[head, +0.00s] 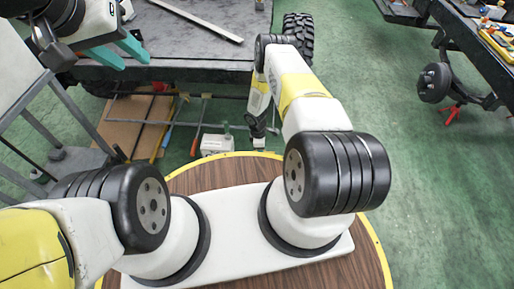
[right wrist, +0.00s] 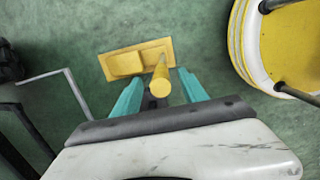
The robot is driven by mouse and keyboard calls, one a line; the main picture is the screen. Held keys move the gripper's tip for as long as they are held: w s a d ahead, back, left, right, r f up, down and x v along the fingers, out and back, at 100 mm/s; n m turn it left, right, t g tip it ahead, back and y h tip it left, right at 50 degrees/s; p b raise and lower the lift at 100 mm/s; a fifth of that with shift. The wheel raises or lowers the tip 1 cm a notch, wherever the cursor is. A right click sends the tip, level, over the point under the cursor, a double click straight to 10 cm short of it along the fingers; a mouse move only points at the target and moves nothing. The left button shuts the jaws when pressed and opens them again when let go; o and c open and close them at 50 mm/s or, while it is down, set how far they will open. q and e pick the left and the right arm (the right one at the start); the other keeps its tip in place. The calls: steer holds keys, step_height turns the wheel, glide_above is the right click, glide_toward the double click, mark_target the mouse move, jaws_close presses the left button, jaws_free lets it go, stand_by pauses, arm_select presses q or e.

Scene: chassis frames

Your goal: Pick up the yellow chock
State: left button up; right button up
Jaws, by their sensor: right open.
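The yellow chock (right wrist: 124,63) lies on the green floor in the right wrist view. It has a flat plate, a raised block and a yellow round post (right wrist: 160,78) that points up toward the camera. My right gripper (right wrist: 160,92) is open, with one teal finger on each side of the post's near end. I cannot tell whether either finger touches it. In the head view the right arm reaches down and its fingers and the chock are hidden. My left gripper (head: 120,50) is open and empty at the upper left, over the dark platform's edge.
A dark flat platform (head: 180,45) with a wheel (head: 298,27) stands ahead. Tools, a cardboard sheet (head: 128,122) and a white box (head: 215,143) lie by its front edge. A grey metal frame (head: 62,100) stands at the left. Open green floor (head: 400,140) lies to the right.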

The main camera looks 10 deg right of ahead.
jaws_close()
steer(key=shift+w, duration=0.1)
stand_by(1.3)
